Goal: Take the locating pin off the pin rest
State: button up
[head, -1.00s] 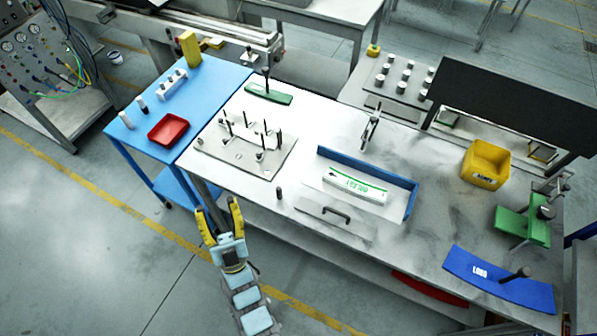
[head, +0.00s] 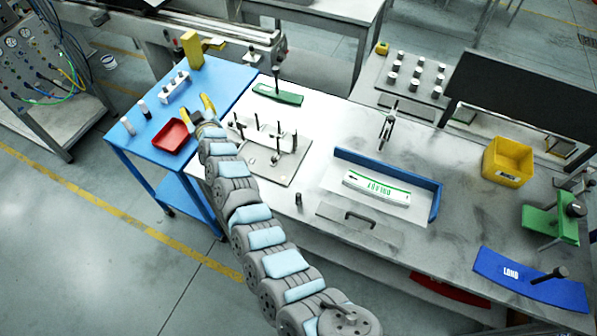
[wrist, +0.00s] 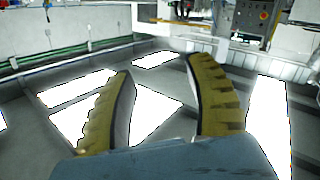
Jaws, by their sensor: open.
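My gripper (head: 199,103) is open and empty in the head view, over the right part of the blue table beside the red tray. Its two yellow fingers also show wide apart in the wrist view (wrist: 158,66), with nothing between them. A white block with several small upright pegs (head: 174,87) stands on the blue table, up and left of the gripper and apart from it; it looks like the pin rest. I cannot tell which peg is the locating pin. Neither the block nor a pin can be made out in the wrist view.
A yellow block (head: 192,50) stands at the back. A plate with upright rods (head: 272,159) and a green piece (head: 278,95) lie on the bench to the right.

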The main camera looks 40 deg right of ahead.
jog(key=n+y, duration=0.1)
jog(key=n+g+y+b, duration=0.35)
jog(key=n+g, duration=0.85)
jog(key=g, duration=0.4)
send_over(298, 194)
notch_tip(298, 194, down, 12)
notch_tip(298, 194, down, 12)
jog(key=shift+a+r+b, duration=0.1)
jog(key=shift+b, duration=0.2)
jog(key=shift+f, duration=2.45)
